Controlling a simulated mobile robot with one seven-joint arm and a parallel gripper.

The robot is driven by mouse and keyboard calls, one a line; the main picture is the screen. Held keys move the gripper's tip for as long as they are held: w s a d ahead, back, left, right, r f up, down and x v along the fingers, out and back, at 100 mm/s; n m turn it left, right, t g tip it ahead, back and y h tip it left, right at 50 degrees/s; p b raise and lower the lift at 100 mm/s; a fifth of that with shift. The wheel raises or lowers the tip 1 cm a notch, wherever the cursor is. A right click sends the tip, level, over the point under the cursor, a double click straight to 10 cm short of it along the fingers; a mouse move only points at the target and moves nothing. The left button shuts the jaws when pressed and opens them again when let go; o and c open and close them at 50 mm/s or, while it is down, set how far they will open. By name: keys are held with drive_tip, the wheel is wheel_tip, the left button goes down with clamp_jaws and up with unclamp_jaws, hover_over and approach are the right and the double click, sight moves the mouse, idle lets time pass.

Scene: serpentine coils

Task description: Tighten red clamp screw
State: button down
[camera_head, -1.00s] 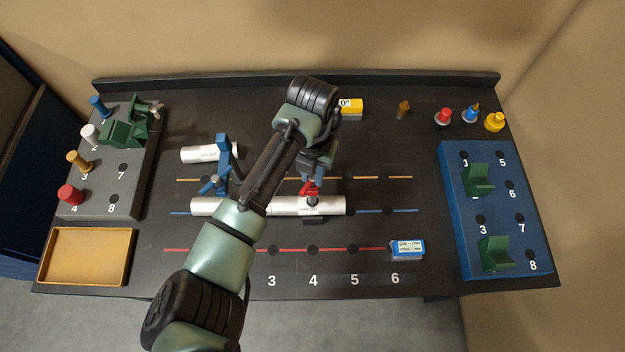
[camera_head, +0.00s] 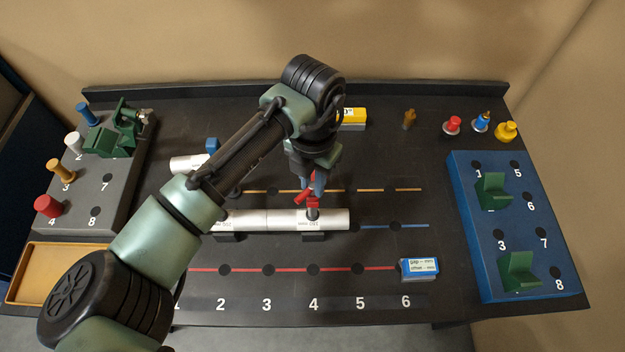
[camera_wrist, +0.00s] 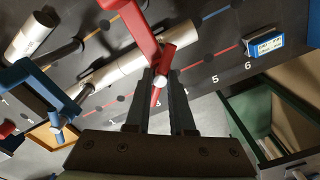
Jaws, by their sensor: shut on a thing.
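A white pipe (camera_head: 270,219) lies along the blue line, on dark supports. The red clamp (camera_head: 313,202) stands at the pipe's right part; in the wrist view its red frame (camera_wrist: 143,32) reaches down to a screw end between my fingers. My gripper (camera_head: 318,183) is at the red clamp, pointing down. In the wrist view my gripper (camera_wrist: 162,85) has both fingers close around the red clamp screw (camera_wrist: 158,94), shut on it. The fingers hide part of the screw, so its tightness cannot be told.
A blue clamp (camera_wrist: 32,82) stands at the left, mostly hidden behind my arm in the head view. Another white pipe (camera_head: 188,163) lies behind. A blue-and-white box (camera_head: 419,268) sits on the right. A blue rack (camera_head: 520,235) holds green blocks. The front right tabletop is mostly clear.

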sight(313, 184)
drive_tip(key=shift+w+r, duration=0.1)
drive_tip(key=shift+r, duration=0.05)
drive_tip(key=c, duration=0.8)
unclamp_jaws()
drive_tip(key=shift+o, duration=0.2)
wheel_tip(313, 184, up, 13)
drive_tip(key=b, duration=0.3)
